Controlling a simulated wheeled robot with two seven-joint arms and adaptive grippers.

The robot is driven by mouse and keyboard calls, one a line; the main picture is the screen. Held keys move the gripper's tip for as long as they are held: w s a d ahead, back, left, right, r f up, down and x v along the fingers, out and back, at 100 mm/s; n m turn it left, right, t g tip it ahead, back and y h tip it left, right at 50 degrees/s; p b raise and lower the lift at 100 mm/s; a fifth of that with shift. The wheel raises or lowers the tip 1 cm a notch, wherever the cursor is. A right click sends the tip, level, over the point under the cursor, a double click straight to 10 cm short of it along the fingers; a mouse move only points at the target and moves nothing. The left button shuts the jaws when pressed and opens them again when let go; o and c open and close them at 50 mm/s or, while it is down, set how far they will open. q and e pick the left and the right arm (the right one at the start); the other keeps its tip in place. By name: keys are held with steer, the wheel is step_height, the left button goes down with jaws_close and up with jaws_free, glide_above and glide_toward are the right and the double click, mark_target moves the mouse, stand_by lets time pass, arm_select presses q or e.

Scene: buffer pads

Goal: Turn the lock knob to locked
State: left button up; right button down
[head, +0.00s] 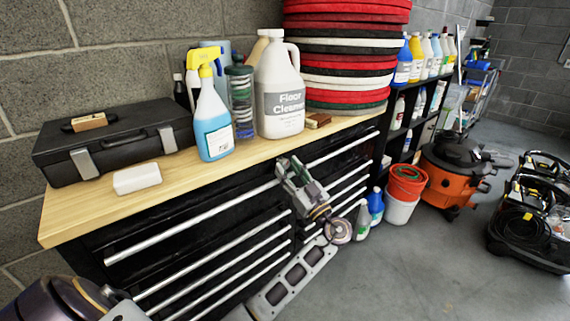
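The black tool chest (225,222) stands against the wall under a light wood top, with long silver drawer handles on its front. My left gripper (291,168) is in front of the chest, near the upper drawers and just below the front edge of the top. It overlaps the end of the long upper handle in the picture. Whether it touches the chest is unclear, and its finger opening cannot be made out. I cannot make out a lock knob; the gripper and wrist cover part of the chest front. My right gripper is not in view.
On the wood top (75,220) are a black case (115,138), white block (137,178), blue spray bottle (212,125), floor cleaner jug (279,92) and stacked pads (345,52). Buckets (402,205) and an orange vacuum (452,180) stand right. Floor (430,265) in front is clear.

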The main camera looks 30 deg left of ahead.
arm_select(q)
steer(key=shift+a+r, duration=0.1)
steer(key=shift+a, duration=0.05)
stand_by(0.3)
steer(key=c, duration=0.7)
steer(key=shift+c, duration=0.2)
